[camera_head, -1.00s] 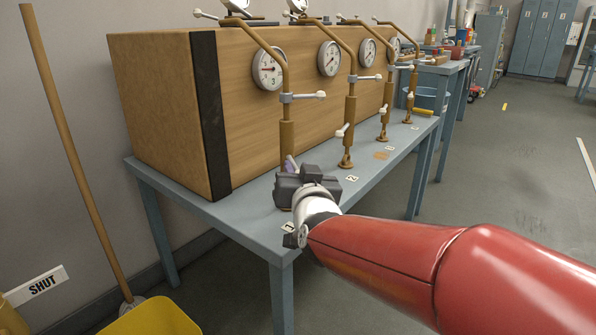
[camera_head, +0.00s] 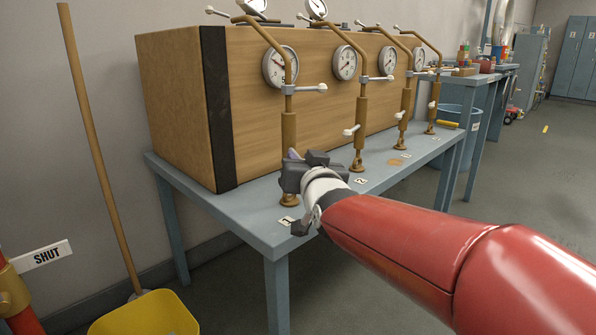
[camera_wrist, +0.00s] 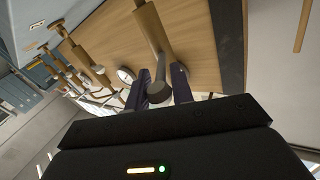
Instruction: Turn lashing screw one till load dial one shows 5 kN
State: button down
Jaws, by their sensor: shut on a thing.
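Lashing screw one (camera_head: 289,131) is the nearest brown upright screw, standing on the bench by the tag "1" (camera_head: 287,221). My gripper (camera_head: 293,155) is at its lower part, in front of it, and hides its lower handle in the head view. In the wrist view, my gripper's dark fingers (camera_wrist: 158,86) stand on either side of a grey knobbed handle end (camera_wrist: 158,93), shut on it. The brown body of the screw shows just beyond (camera_wrist: 149,24). Load dial one (camera_head: 280,66) is the nearest white round dial on the wooden crate; its reading is too small to tell.
The long wooden crate (camera_head: 174,100) fills the back of the blue bench (camera_head: 230,213). Several similar screws with handles stand in a row to the right, the nearest being screw two (camera_head: 358,130).

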jog(key=shift+d, duration=0.15)
jog(key=c, duration=1.2)
grip_release()
jog(key=shift+s, duration=0.1)
jog(key=v, duration=0.7)
jog(key=shift+s, duration=0.35)
